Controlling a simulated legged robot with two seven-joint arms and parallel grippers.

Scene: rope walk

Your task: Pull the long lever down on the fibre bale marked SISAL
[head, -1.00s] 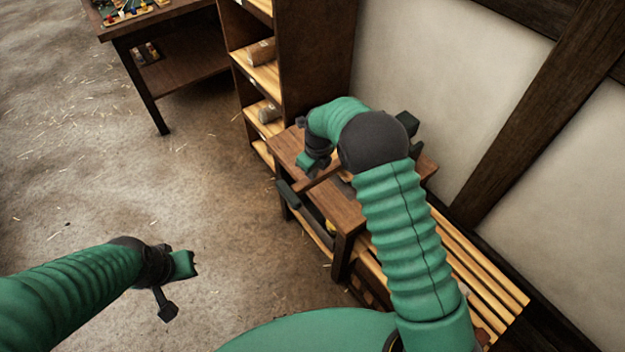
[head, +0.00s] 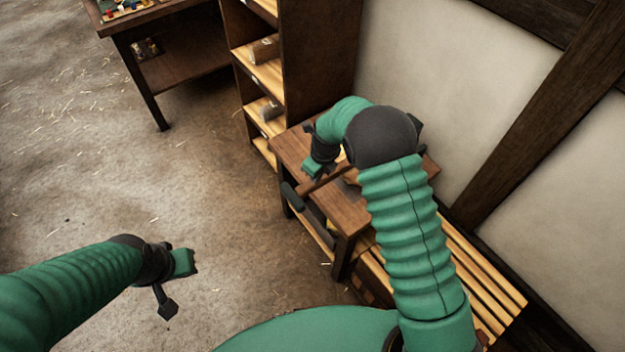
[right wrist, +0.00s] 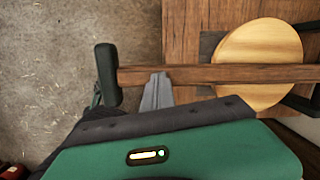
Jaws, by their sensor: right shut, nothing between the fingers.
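A long wooden lever (head: 328,179) with a black grip (head: 292,196) reaches out past the left edge of a small wooden table. In the right wrist view the lever (right wrist: 220,74) lies level, its black grip (right wrist: 105,76) at the left. My right gripper (head: 314,173) is shut and empty, close beside the lever near its grip. Its grey fingertips (right wrist: 156,90) overlap the lever's lower edge in the wrist view; I cannot tell whether they touch. My left gripper (head: 192,262) hangs over bare floor; its jaws are unclear. No SISAL marking is readable, and my right arm hides part of the table.
The small table (head: 345,212) stands beside a slatted bench (head: 470,262) along the wall. A round pale wooden disc (right wrist: 262,48) lies by the lever. A shelf unit (head: 310,60) stands behind, and a dark desk (head: 190,70) at upper left. The floor at left is open.

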